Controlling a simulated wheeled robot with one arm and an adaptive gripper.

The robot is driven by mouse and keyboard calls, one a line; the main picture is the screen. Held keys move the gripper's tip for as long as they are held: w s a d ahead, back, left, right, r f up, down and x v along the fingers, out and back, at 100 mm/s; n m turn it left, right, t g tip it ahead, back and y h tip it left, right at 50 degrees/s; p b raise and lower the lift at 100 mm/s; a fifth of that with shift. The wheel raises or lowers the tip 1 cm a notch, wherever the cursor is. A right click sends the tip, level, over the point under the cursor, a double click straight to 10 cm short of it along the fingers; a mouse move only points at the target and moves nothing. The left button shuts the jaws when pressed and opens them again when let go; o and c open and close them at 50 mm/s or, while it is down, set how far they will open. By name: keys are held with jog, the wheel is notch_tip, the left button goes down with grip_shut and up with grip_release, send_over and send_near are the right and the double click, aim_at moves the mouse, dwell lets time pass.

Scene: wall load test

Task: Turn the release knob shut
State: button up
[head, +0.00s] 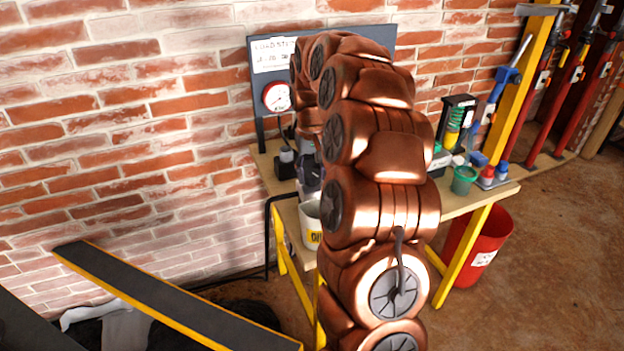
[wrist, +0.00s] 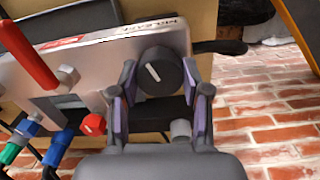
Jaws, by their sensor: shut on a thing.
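The release knob (wrist: 160,72) is a black round knob with a white mark line, on a grey metal block (wrist: 110,50) in the wrist view. Lettering that looks like "RELEASE" is printed on the block's edge near it. My gripper (wrist: 160,98) has one finger on each side of the knob and is shut on it. The white line is tilted slightly from upright in the picture. In the head view my copper-coloured arm hides the knob and most of the gripper.
A red lever (wrist: 28,55), a small red knob (wrist: 93,124) and blue and green hose fittings (wrist: 57,148) sit left of the knob. In the head view, a gauge (head: 277,97) hangs on a dark panel behind the bench (head: 455,205). A red bucket (head: 485,245) stands at right.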

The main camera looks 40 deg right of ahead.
aim_at(311, 173)
jog(key=shift+m+b, duration=0.85)
jog(key=shift+m, duration=1.15)
jog(key=o, duration=1.1)
jog(key=shift+o, duration=0.2)
jog(key=shift+r, duration=0.1)
notch_tip(311, 173, up, 12)
jog(key=shift+a, duration=0.1)
